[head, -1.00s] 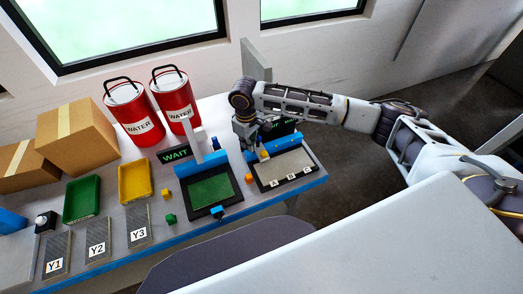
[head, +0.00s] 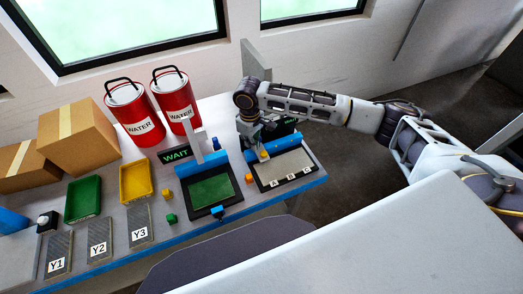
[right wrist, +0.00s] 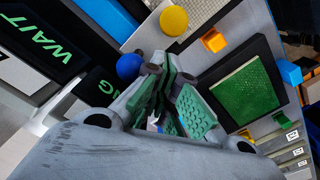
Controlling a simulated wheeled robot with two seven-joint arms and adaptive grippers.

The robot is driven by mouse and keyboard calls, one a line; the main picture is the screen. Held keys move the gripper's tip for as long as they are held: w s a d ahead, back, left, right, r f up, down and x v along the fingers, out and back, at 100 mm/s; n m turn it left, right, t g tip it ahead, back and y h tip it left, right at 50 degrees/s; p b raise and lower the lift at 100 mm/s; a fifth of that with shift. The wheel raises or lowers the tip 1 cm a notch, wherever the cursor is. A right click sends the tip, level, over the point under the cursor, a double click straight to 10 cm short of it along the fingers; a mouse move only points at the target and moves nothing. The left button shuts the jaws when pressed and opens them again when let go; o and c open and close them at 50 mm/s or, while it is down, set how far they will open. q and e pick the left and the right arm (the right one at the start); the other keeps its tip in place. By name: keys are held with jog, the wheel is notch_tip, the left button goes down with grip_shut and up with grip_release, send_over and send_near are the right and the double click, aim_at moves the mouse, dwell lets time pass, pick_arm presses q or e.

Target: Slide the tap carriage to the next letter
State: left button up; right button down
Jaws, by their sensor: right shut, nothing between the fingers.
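The letter tray (head: 289,163), a pale plate in a dark frame, stands at the table's right end, with small A, B and C labels along its front edge. A blue bar (head: 292,143) runs along its back. A small yellow piece (head: 264,155), which seems to be part of the tap carriage, sits by the bar's left part; a yellow disc (right wrist: 173,20) shows in the right wrist view. My right gripper (head: 251,143) is shut and empty, just left of and behind the yellow piece. Contact cannot be told. The carriage's body is mostly hidden. My left gripper is out of view.
Left of the tray stands a blue-topped unit with a green panel (head: 211,190). A WAIT sign (head: 176,153) and a blue ball-topped piece (right wrist: 130,67) are close to the gripper. An orange cube (head: 249,178) lies between the units. Red water buckets (head: 138,122) stand behind.

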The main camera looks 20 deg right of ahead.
jog(key=shift+w+d+p, duration=0.15)
jog(key=shift+d+p, duration=1.55)
jog(key=shift+d, duration=1.75)
dwell(0.4)
jog(key=shift+a+p, duration=0.5)
jog(key=shift+a, duration=0.15)
jog(key=shift+r, duration=0.15)
dwell(0.3)
notch_tip(320, 180, up, 9)
dwell(1.6)
jog(key=shift+s+f, duration=0.2)
jog(key=shift+f, duration=0.05)
dwell(0.5)
